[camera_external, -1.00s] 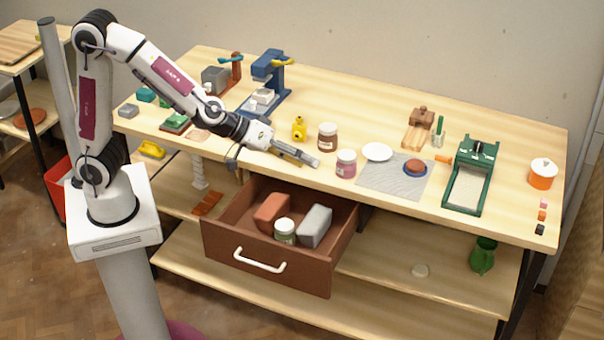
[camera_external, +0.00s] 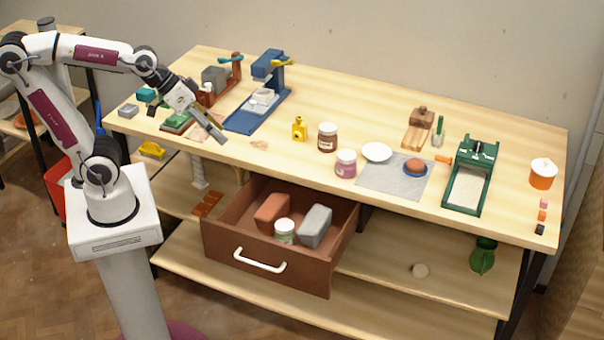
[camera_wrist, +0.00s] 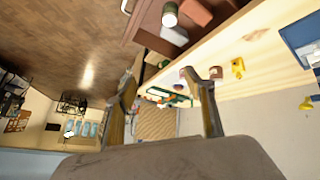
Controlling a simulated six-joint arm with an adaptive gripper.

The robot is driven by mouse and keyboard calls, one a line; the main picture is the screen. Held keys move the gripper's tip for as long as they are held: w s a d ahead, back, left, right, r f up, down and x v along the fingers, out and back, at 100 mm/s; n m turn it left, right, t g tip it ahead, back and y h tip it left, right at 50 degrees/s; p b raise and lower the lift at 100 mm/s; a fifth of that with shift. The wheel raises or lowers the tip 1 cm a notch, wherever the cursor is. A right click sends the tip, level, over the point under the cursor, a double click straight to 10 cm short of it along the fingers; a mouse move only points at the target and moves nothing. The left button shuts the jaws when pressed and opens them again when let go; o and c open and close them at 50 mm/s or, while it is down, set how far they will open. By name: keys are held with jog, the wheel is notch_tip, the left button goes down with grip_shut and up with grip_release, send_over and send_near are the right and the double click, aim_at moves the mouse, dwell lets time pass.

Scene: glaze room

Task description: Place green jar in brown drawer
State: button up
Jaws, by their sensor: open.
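The green jar (camera_external: 285,231) has a pale lid and stands inside the open brown drawer (camera_external: 265,268), near its front. It sits between a reddish-brown block (camera_external: 271,212) and a grey block (camera_external: 315,226). My gripper (camera_external: 216,138) is up and to the left of the drawer, over the table's left front part, apart from the jar. In the wrist view my gripper (camera_wrist: 168,88) has its two fingers spread with nothing between them. The jar (camera_wrist: 169,16) and part of the drawer (camera_wrist: 133,30) show at the top of that view.
On the table stand a yellow bottle (camera_external: 299,129), a brown jar (camera_external: 327,137), a pink jar (camera_external: 346,164), a white plate (camera_external: 377,152) and a green press (camera_external: 471,177). A blue device (camera_external: 268,80) stands at the back. The drawer's white handle (camera_external: 260,261) faces forward.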

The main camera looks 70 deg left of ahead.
jog(key=s+a+f+g+y, duration=0.1)
jog(key=s+a+f+y, duration=0.1)
jog(key=s+a, duration=0.7)
jog(key=shift+s+f+g+y, duration=0.15)
jog(key=shift+s+g+y, duration=0.15)
jog(key=shift+s+y, duration=0.15)
jog(key=o, duration=1.3)
jog(key=shift+d, duration=0.15)
